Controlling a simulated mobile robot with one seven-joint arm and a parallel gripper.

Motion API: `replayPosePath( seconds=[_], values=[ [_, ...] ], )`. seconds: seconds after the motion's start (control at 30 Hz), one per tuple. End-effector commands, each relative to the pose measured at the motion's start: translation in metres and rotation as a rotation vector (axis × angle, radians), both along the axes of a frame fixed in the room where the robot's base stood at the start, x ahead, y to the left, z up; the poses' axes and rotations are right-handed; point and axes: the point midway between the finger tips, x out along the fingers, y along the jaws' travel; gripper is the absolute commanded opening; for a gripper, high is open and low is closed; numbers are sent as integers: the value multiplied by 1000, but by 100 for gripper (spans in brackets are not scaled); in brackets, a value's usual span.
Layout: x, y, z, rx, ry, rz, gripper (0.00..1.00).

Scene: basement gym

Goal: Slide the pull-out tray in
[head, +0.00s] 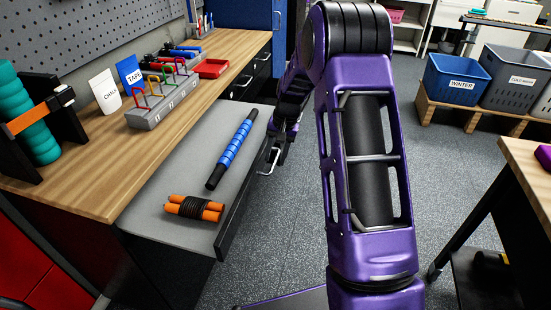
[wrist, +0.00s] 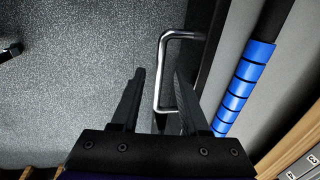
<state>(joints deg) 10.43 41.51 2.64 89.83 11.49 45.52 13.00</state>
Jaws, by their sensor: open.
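The pull-out tray (head: 185,160) is a grey slide-out surface with a dark front edge, standing out from under the wooden workbench. A metal bar handle (wrist: 163,75) is on its front edge; it also shows in the head view (head: 269,163). My gripper (wrist: 158,72) is open at the handle, and in the wrist view the bar appears between its two fingers. I cannot tell whether a finger touches it. In the head view my gripper (head: 279,146) is partly hidden by my arm.
A blue ribbed roller (head: 233,150) and an orange-handled rope (head: 194,207) lie on the tray. The workbench (head: 100,170) carries a rack of coloured clips (head: 160,105), pouches and a red bin (head: 211,68). Open floor (head: 445,190) lies right of my arm, before another table (head: 530,170).

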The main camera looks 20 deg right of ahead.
Motion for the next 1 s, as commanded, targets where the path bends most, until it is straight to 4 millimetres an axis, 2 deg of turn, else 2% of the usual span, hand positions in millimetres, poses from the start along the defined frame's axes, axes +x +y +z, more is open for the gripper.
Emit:
replayPosePath(
  seconds=[0.1, 0.37, 0.4, 0.47, 0.63, 1.0],
  values=[
    [1, 1, -7, 0, -1, 0, 45],
    [1, 1, -8, 0, -1, 0, 45],
    [1, 1, -8, 0, -1, 0, 43],
    [1, 1, -8, 0, -1, 0, 32],
    [1, 1, -8, 0, -1, 0, 2],
    [1, 1, -8, 0, -1, 0, 0]
  ],
)
